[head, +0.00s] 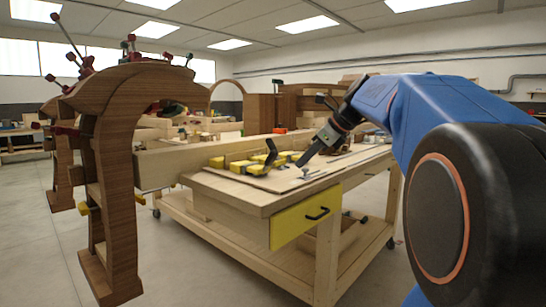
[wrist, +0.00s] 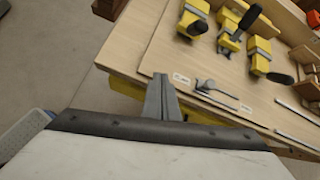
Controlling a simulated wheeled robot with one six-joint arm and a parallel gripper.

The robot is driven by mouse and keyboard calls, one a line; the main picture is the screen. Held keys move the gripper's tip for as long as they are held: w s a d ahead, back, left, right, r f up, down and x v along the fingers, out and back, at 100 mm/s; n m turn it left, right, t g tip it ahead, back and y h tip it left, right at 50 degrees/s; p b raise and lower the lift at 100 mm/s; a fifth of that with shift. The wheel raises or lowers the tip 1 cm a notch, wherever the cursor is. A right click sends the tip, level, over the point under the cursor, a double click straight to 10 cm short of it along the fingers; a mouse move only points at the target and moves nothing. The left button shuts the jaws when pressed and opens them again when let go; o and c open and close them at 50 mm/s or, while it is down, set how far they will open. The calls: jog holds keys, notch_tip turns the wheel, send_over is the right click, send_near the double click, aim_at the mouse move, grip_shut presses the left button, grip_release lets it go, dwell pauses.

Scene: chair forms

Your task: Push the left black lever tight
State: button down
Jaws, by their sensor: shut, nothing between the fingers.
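Several yellow clamps with black levers lie on a thin board on the workbench. In the head view one black lever (head: 271,152) stands up at a tilt above the yellow clamps (head: 240,168). In the wrist view the leftmost black lever (wrist: 195,27) lies across its yellow clamp, a middle lever (wrist: 250,17) angles upward, and a right lever (wrist: 280,78) points down to the right. My gripper (head: 301,163) is shut and empty, low over the board, right of the raised lever. In the wrist view its fingertips (wrist: 160,79) appear below the leftmost clamp, apart from it.
A small metal latch (wrist: 206,86) and thin metal rods lie on the board near my fingers. A curved wooden frame (head: 117,170) with red clamps stands at the left. Open floor lies in front.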

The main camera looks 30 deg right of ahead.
aim_at(269, 162)
jog(key=w+d+r+m, duration=0.2)
jog(key=d+r+m, duration=0.1)
jog(key=d, duration=0.1)
jog(key=shift+t, duration=0.4)
jog(key=x, duration=0.9)
jog(key=shift+a+r, duration=0.2)
jog(key=shift+a, duration=0.1)
jog(key=w, duration=0.1)
jog(key=w+a+r, duration=0.1)
jog(key=shift+w, duration=0.35)
jog(key=shift+w+a+r, duration=0.15)
jog(key=shift+w+r, duration=0.25)
jog(key=shift+w, duration=0.1)
jog(key=shift+w+r, duration=0.1)
